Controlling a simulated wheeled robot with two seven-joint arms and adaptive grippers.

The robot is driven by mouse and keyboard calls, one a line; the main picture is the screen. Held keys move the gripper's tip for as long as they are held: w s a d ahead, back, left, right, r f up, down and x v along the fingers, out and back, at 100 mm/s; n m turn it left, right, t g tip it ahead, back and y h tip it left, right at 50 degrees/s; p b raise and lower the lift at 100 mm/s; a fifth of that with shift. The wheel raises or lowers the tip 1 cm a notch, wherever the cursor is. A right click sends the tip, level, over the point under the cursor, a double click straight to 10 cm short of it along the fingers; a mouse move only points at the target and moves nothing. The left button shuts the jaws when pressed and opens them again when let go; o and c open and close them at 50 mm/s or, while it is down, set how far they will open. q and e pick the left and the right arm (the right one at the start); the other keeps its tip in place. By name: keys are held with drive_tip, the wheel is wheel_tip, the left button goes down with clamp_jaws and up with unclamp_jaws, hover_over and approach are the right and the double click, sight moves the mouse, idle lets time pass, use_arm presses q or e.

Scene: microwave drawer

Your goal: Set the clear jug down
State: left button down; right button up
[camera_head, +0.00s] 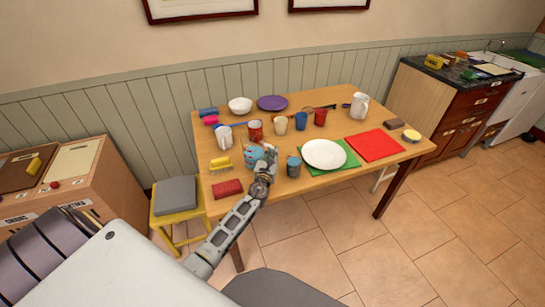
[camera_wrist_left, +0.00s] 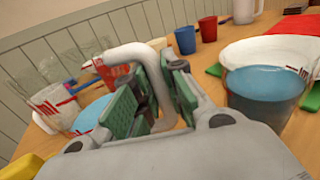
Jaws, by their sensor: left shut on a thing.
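My left gripper (camera_head: 267,160) is over the near middle part of the wooden table. In the left wrist view, its green-padded fingers (camera_wrist_left: 150,95) are closed on a thick white curved handle (camera_wrist_left: 130,52). The handle belongs to the clear jug, whose see-through body (camera_wrist_left: 70,65) shows faintly to the left of the fingers. In the head view, the jug is hard to make out against the light-blue item by the gripper. I cannot tell whether its base touches the table. My right gripper is not in view.
The wooden table (camera_head: 228,201) is crowded. A teal cup (camera_head: 293,167) and a white plate (camera_head: 324,154) stand right of the gripper. A red block (camera_head: 227,188) and a yellow brush (camera_head: 221,163) lie left. Several cups stand behind. Bare wood shows along the near edge.

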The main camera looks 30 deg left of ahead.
use_arm(q)
drive_tip(key=shift+f, duration=0.15)
drive_tip(key=c, duration=1.5)
unclamp_jaws()
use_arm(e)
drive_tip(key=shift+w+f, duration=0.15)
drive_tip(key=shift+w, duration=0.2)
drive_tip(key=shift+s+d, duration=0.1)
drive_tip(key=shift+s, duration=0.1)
use_arm(q)
drive_tip(key=shift+s, duration=0.15)
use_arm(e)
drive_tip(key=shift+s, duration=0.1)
